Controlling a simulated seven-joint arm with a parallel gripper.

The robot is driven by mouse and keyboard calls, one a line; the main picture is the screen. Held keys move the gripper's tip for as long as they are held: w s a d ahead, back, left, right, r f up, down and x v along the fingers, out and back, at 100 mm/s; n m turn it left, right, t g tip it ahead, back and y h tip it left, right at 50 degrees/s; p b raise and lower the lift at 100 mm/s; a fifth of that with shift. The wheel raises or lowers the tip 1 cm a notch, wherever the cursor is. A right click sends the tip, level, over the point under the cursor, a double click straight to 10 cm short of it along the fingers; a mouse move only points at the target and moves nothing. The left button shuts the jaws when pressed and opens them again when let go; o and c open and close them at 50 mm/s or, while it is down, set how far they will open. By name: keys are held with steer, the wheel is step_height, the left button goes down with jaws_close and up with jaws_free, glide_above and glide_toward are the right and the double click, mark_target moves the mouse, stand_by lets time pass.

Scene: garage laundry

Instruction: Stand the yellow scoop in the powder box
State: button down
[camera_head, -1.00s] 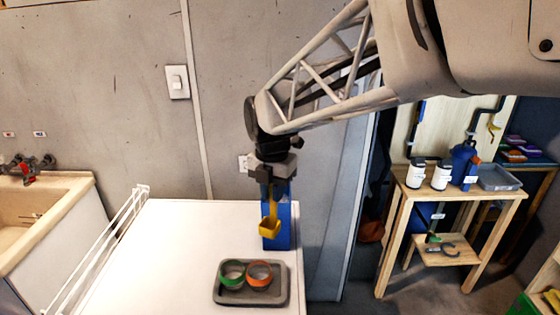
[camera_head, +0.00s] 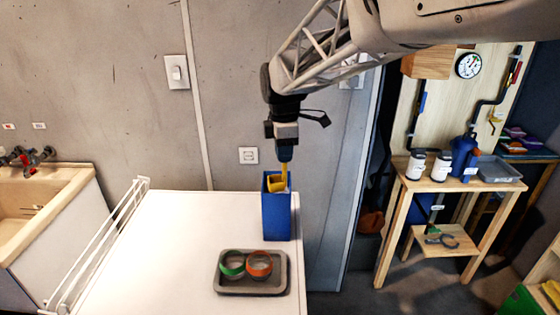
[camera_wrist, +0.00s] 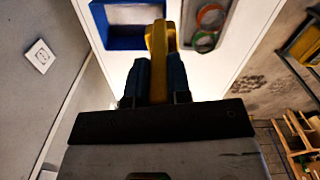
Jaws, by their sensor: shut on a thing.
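The yellow scoop (camera_head: 277,184) hangs bowl-down from my gripper (camera_head: 285,156), which is shut on its handle. In the wrist view the scoop (camera_wrist: 156,38) runs up from between my dark fingers (camera_wrist: 157,78). The blue powder box (camera_head: 277,218) stands upright near the back right of the white top. In the head view the scoop's bowl shows at the box's open mouth; I cannot tell how far inside it is. In the wrist view the box (camera_wrist: 123,43) shows its pale inside, and the scoop overlaps its right side. The bowl's lower part is hidden.
A grey tray (camera_head: 252,288) with a green ring (camera_head: 231,264) and an orange ring (camera_head: 259,265) lies in front of the box. The white top (camera_head: 180,235) is clear to the left. The wall is close behind.

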mark_target(282, 175)
steer(key=shift+w+a+f+m, duration=0.1)
steer(key=shift+w+m, duration=0.45)
steer(key=shift+w, duration=0.65)
steer(key=shift+w+a+f+m, duration=0.1)
steer(key=shift+w+m, duration=0.45)
steer(key=shift+w, duration=0.65)
step_height(282, 175, down, 6)
steer(key=shift+f, duration=0.15)
steer(key=shift+f, duration=1.8)
steer(key=shift+f, duration=0.1)
steer(key=c, duration=1.1)
jaws_free()
steer(key=shift+o, duration=0.2)
